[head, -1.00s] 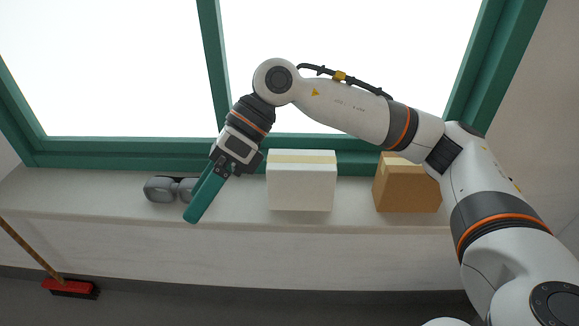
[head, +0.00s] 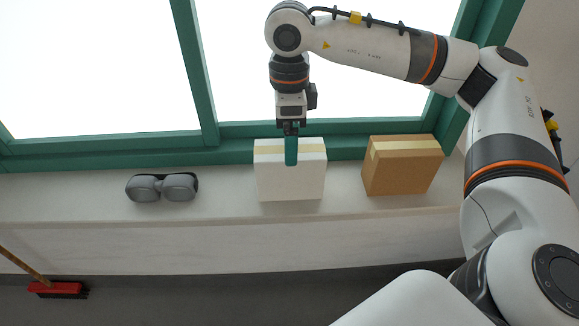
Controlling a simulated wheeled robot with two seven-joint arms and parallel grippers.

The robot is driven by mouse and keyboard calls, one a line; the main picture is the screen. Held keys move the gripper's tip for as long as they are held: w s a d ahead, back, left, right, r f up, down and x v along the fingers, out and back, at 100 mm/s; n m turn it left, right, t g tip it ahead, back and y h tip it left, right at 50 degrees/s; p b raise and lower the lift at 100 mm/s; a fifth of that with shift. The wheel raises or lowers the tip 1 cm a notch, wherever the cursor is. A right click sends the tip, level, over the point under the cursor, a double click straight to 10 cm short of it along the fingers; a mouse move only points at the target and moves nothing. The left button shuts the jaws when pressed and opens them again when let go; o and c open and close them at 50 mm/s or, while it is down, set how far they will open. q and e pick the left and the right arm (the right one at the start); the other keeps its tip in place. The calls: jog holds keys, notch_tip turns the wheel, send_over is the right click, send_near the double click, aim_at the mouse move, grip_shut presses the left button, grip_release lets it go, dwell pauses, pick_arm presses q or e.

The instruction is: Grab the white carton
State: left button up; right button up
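The white carton (head: 273,180) stands on the window ledge, with a pale tape strip along its top. My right arm comes in from the right, and its gripper (head: 291,163) points down over the carton. Its green fingers are seen edge-on as one bar in front of the carton's top and upper front face. I cannot tell whether they are parted or touch the carton. My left gripper is not in the view.
A brown cardboard box (head: 402,166) stands on the ledge (head: 225,205) to the right of the carton. Grey goggles or a headset (head: 162,187) lie to the left. Green window frames rise behind. A red broom (head: 57,289) is on the floor at lower left.

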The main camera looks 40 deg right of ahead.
aim_at(290, 170)
jog(key=f, duration=0.1)
jog(key=f+p, duration=0.1)
jog(key=f, duration=0.2)
jog(key=shift+w+d+f, duration=0.25)
jog(key=shift+f, duration=0.15)
jog(key=c, duration=1.5)
jog(key=shift+r, duration=0.1)
